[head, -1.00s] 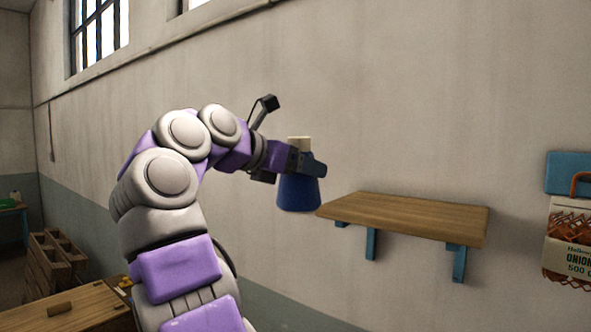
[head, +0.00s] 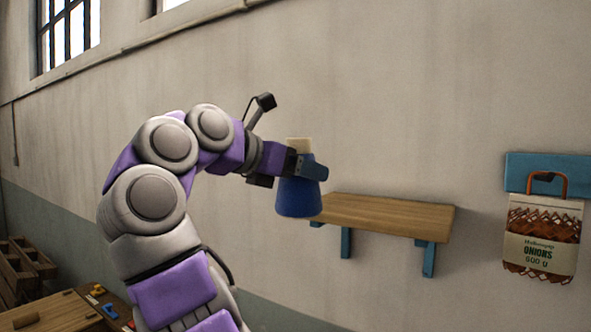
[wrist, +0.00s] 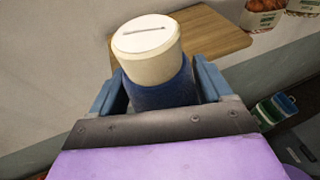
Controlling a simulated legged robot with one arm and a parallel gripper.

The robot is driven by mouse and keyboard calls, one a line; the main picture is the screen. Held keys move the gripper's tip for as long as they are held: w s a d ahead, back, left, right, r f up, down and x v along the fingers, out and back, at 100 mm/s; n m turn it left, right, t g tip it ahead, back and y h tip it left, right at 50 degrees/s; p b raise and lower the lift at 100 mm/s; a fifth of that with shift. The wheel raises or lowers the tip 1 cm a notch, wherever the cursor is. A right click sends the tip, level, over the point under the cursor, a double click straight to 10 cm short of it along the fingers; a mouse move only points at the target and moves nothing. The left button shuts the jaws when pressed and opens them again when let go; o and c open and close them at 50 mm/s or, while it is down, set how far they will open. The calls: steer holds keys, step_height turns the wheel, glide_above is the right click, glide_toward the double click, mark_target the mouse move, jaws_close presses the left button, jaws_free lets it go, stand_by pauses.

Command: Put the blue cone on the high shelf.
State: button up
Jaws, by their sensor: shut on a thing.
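The blue cone (head: 297,198) with a cream top is held upright in my gripper (head: 308,170), which is shut around its upper part. In the wrist view the round cream top (wrist: 148,48) with a dark slit stands between the two blue fingers, with the blue body (wrist: 163,88) below it. The high shelf (head: 385,214) is a wooden board on blue brackets on the wall. The cone is in the air at the shelf's left end and overlaps it in the head view. The bare shelf board also shows in the wrist view (wrist: 208,38), beyond the cone.
A net sack of onions (head: 541,238) hangs from an orange hook on a blue wall board (head: 548,172), right of the shelf. A wooden table (head: 50,312) and wooden crates (head: 24,268) stand low at the left. The shelf top looks empty.

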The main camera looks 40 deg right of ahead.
steer(key=shift+w+d+p, duration=0.25)
steer(key=shift+d, duration=0.5)
steer(key=shift+w+d+p, duration=0.25)
steer(key=shift+d, duration=0.45)
steer(key=shift+w+d+f+p, duration=0.2)
steer(key=shift+w+d+p, duration=0.6)
steer(key=shift+d, duration=1.4)
steer(key=shift+w+d+f+p, duration=0.2)
steer(key=shift+w+d+p, duration=0.65)
steer(key=shift+d, duration=1.3)
steer(key=shift+w+d+f+p, duration=0.2)
steer(key=shift+w+d+p, duration=0.3)
steer(key=shift+w+d, duration=1.15)
steer(key=shift+s+d+f+b, duration=0.3)
steer(key=shift+s+d+f, duration=0.05)
steer(key=shift+s+d, duration=0.2)
steer(key=o, duration=1.1)
